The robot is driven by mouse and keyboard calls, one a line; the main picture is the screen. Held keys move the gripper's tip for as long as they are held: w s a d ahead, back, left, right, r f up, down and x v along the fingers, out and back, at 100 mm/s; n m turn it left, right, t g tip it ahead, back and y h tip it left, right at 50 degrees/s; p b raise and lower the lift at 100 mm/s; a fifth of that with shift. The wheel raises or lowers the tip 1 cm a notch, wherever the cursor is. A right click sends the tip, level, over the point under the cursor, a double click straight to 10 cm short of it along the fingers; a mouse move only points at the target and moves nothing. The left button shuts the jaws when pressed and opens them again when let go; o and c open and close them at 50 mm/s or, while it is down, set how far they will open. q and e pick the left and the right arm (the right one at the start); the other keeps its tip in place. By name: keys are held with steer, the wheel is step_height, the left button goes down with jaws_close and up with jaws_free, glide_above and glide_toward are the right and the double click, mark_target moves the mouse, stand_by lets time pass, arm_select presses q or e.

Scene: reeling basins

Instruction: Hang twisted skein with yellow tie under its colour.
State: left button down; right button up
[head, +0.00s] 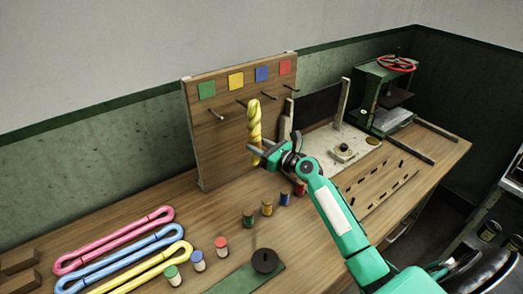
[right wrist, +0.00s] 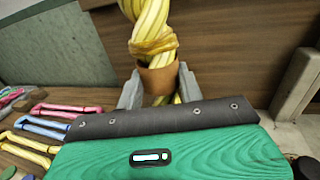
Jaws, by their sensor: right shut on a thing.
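The twisted yellow skein (head: 254,122) stands upright in front of the wooden peg board (head: 207,150). My right gripper (head: 262,152) is shut on its lower end. In the right wrist view the skein (right wrist: 150,18) rises from between the fingers (right wrist: 160,88), with a golden-yellow tie (right wrist: 153,46) around it and a brown band just below. My left gripper is not in view.
Pink (head: 115,240), blue (head: 120,257) and yellow (head: 140,270) looped skeins lie at the front left. Several small spools (head: 221,247) stand on the bench. A green press (head: 385,90) stands at the back right. A slotted panel (head: 380,185) lies right of my arm.

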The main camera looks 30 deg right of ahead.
steer(key=shift+w+a+f+b, duration=0.1)
steer(key=shift+w+f+b, duration=0.1)
steer(key=shift+w+b, duration=0.65)
steer(key=shift+w+a+f+b, duration=0.1)
steer(key=shift+w+f, duration=0.1)
steer(key=shift+w, duration=0.5)
steer(key=shift+w+a+f+b, duration=0.1)
steer(key=shift+w+f+b, duration=0.05)
steer(key=shift+w, duration=0.5)
steer(key=shift+w+a+f+b, duration=0.1)
steer(key=shift+w+f, duration=0.1)
steer(key=shift+w, duration=0.5)
steer(key=o, duration=1.2)
steer(key=shift+c, duration=0.2)
